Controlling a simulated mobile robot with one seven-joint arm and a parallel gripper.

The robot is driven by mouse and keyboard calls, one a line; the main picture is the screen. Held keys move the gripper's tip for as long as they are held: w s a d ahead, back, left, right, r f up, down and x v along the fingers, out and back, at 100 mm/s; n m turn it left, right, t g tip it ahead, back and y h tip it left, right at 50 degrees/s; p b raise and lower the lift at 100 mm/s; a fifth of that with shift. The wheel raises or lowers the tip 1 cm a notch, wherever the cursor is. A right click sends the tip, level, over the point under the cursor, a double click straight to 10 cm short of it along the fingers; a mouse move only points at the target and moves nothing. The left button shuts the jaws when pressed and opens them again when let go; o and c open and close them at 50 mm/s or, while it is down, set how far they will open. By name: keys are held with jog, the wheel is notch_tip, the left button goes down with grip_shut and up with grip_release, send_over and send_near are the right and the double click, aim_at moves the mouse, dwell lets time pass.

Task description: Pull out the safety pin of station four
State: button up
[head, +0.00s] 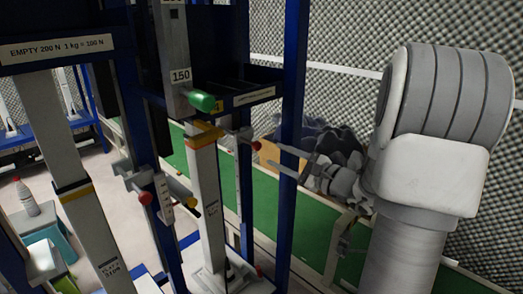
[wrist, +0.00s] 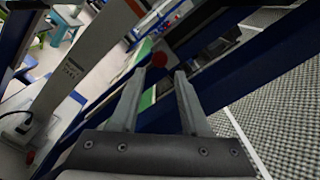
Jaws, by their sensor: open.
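A red ball-ended knob (head: 255,145), possibly the safety pin's handle, sticks out of the near right side of a blue frame in the head view. My gripper (head: 276,157) is open and empty, with its fingers pointing left toward this knob. In the wrist view a red ball (wrist: 159,59) shows just beyond and between the fingertips of my gripper (wrist: 162,74). The fingers do not appear to close on it. I cannot read a station number four anywhere.
Another red knob (head: 145,198) and a red-and-yellow one (head: 191,203) sit further left. A green handle (head: 202,101) is above, beside a plate marked 150. Blue posts (head: 291,90) and grey columns (head: 208,190) crowd close to my gripper. A foam wall is at right.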

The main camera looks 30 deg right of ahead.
aim_at(260, 147)
jog(key=x, duration=0.7)
jog(key=shift+s, duration=0.1)
grip_shut()
dwell(1.2)
